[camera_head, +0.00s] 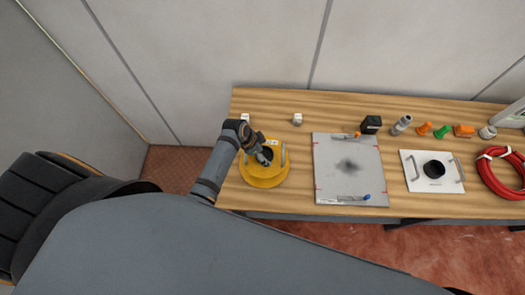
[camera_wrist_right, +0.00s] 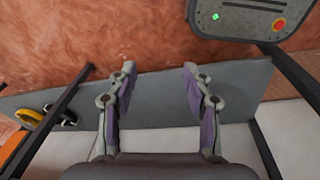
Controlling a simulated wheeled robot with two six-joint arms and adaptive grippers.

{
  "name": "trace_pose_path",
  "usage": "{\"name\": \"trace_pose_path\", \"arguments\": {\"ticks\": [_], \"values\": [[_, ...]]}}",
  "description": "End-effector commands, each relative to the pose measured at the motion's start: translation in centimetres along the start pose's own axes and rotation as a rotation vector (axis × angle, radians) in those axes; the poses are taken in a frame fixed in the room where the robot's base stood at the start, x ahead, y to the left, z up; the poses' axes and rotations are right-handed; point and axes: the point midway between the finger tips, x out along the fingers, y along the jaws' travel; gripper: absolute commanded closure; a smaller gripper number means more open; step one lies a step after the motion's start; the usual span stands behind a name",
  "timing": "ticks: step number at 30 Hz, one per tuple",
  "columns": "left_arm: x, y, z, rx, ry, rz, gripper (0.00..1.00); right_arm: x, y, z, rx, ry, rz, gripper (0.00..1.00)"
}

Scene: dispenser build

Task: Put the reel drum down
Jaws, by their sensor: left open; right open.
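The yellow reel drum (camera_head: 262,179) sits flat on the wooden table near its left end, with a dark round centre and grey upright handles. My left gripper (camera_head: 265,156) is open, low over the drum's upper middle part. The arm and gripper hide some of the drum, and I cannot tell whether the fingers touch it. My right gripper (camera_wrist_right: 159,72) is open and empty in the right wrist view, away from the drum. It does not show in the head view.
On the wooden table (camera_head: 300,204) lie a grey plate (camera_head: 333,170), a white plate with handles (camera_head: 417,181), a black box (camera_head: 371,124), a red hose coil (camera_head: 487,175) and several small parts.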

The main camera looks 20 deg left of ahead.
Motion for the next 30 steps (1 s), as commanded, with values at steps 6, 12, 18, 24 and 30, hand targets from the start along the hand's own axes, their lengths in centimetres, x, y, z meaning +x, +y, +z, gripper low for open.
{"name": "trace_pose_path", "arguments": {"ticks": [6, 12, 18, 24, 30], "values": [[-1.6, -0.2, -0.1, 0.0, 0.001, -0.005, 0.15, 0.4, 0.2, 0.2, -0.001, -0.003, 0.003, 0.5], [-6.5, -0.1, 0.0, 0.004, 0.0, -0.005, 0.15, 1.2, 0.3, 1.2, -0.003, -0.016, 0.005, 0.5], [-10.7, -0.1, 0.0, 0.002, -0.001, -0.004, 0.15, 1.8, 0.3, 1.4, -0.003, -0.019, 0.005, 0.5], [-12.3, 0.0, -0.1, 0.001, 0.0, -0.001, 0.15, 1.9, 0.3, 1.4, -0.003, -0.018, 0.005, 0.5], [-12.4, 0.0, -0.1, 0.0, 0.0, 0.0, 0.15, 1.9, 0.3, 1.3, -0.003, -0.017, 0.005, 0.5]]}}
